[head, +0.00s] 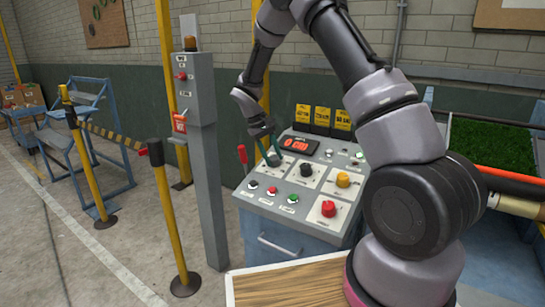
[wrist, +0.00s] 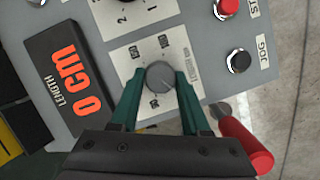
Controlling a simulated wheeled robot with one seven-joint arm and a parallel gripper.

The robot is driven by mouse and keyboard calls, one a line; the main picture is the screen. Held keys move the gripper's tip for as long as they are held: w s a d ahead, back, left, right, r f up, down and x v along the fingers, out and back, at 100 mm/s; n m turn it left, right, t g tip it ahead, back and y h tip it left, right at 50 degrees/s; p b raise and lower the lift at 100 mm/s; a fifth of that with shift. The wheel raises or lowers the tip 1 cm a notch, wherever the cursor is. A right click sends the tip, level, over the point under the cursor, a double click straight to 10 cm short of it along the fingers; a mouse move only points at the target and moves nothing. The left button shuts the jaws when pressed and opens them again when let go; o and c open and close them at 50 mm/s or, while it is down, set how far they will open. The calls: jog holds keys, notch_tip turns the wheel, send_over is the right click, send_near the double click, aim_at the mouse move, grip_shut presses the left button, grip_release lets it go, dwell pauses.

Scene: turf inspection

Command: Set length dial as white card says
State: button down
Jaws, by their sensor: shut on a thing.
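The length dial is a round grey knob (wrist: 160,74) on a white plate with printed numbers around it, including 50, 100 and 150. My gripper (wrist: 161,84) has its green fingers shut on the knob, one on each side. In the head view my gripper (head: 269,148) reaches down to the upper left of the control panel, and its fingers partly hide the dial. The length display (head: 297,144) reads 0 cm in red; it also shows in the wrist view (wrist: 66,78).
The panel also carries a black knob (head: 306,170), a yellow knob (head: 343,180), a red button (head: 328,208) and several small buttons. A red lever (wrist: 245,143) stands close beside my gripper. Yellow cards (head: 322,116) stand behind the panel. The grey post (head: 205,150) is at left.

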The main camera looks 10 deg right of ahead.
jog(key=shift+c, duration=1.9)
grip_release()
jog(key=shift+r, duration=0.1)
jog(key=v, duration=1)
jog(key=shift+a+r, duration=0.2)
jog(key=shift+r, duration=0.1)
